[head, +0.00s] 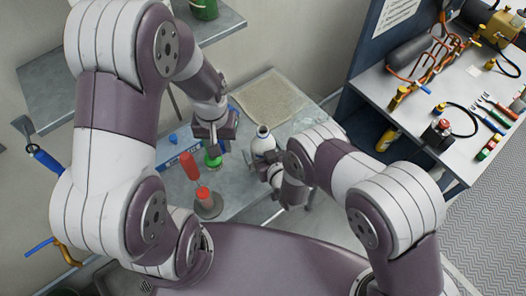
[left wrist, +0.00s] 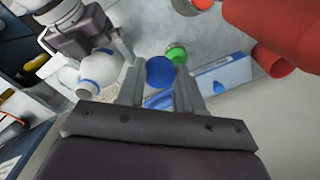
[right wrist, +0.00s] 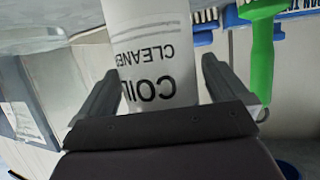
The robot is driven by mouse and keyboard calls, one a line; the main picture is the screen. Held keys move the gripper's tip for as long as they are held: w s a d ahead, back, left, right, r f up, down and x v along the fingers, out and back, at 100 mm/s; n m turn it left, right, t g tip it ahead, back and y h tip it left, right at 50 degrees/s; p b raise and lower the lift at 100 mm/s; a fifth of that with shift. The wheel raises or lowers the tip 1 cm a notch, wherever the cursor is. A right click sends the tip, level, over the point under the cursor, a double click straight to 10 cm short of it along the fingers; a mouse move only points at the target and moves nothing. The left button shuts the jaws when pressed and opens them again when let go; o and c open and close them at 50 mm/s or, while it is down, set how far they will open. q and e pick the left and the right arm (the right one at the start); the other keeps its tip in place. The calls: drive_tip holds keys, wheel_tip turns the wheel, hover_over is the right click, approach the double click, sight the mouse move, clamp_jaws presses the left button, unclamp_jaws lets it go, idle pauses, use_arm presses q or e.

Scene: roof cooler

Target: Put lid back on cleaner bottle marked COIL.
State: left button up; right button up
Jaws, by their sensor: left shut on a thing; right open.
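The white cleaner bottle (head: 263,142) stands uncapped on the grey bench, its open neck up. In the right wrist view its label (right wrist: 155,75) reads COIL CLEANER, upside down. My right gripper (right wrist: 163,95) is open, with a finger on each side of the bottle. It also shows low beside the bottle in the head view (head: 270,174). My left gripper (left wrist: 160,85) is shut on a blue round lid (left wrist: 160,71). In the head view my left gripper (head: 213,142) is above the bench, left of the bottle; the lid cannot be made out there. The bottle (left wrist: 97,72) shows left of the lid in the left wrist view.
A green-handled brush (right wrist: 262,55) is near the bottle. Red cylinders (head: 190,166) stand at the front left of the bench. A blue-and-white box (head: 178,152) lies behind them. A beige mat (head: 268,97) lies at the back. A tool table (head: 450,90) is to the right.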

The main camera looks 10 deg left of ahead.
sight(263, 143)
drive_tip(key=c, duration=1.5)
drive_tip(key=shift+r, duration=0.1)
